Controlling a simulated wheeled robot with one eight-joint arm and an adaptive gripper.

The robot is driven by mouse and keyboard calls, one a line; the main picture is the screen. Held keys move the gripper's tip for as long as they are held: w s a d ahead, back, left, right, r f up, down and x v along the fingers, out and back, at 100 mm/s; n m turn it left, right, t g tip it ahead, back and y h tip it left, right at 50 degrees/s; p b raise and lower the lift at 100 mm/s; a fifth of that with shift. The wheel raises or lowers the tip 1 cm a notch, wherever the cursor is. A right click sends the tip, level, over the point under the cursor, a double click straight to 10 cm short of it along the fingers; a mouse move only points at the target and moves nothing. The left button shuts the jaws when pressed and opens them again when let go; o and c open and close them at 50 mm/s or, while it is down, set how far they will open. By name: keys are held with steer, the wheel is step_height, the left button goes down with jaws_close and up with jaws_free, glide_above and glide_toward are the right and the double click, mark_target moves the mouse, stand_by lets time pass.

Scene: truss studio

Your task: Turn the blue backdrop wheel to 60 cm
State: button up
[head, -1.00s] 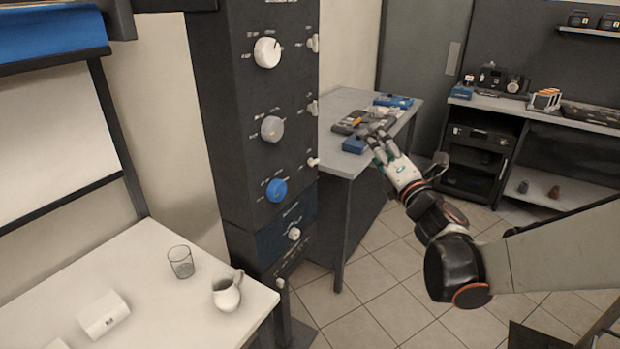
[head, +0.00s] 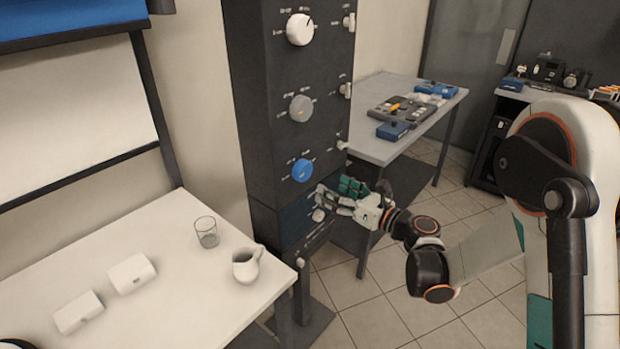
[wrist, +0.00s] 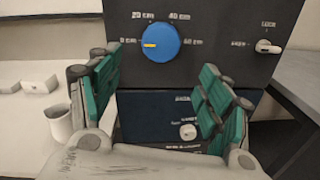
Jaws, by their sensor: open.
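The blue backdrop wheel (head: 302,170) is a round knob on the dark control column. In the wrist view the blue wheel (wrist: 160,42) has an orange mark on its left side, pointing towards the 0 cm label. The labels 20 cm and 40 cm are above it, and 60 cm is to its right. My gripper (head: 336,194) is just below and right of the wheel in the head view. In the wrist view my gripper (wrist: 158,92) is open and empty, its green-padded fingers spread below the wheel, apart from it.
The column (head: 262,110) also bears a white knob (head: 300,29), a grey knob (head: 301,108) and a lower white knob (wrist: 188,131). A small switch (wrist: 268,46) is right of the wheel. A white table (head: 150,250) holds a glass (head: 207,232) and a jug (head: 246,265).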

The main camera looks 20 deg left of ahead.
mark_target(306, 174)
steer(key=b+x, duration=0.2)
steer(key=x, duration=0.7)
steer(key=shift+w+a, duration=0.15)
steer(key=shift+a, duration=0.15)
steer(key=c, duration=1.1)
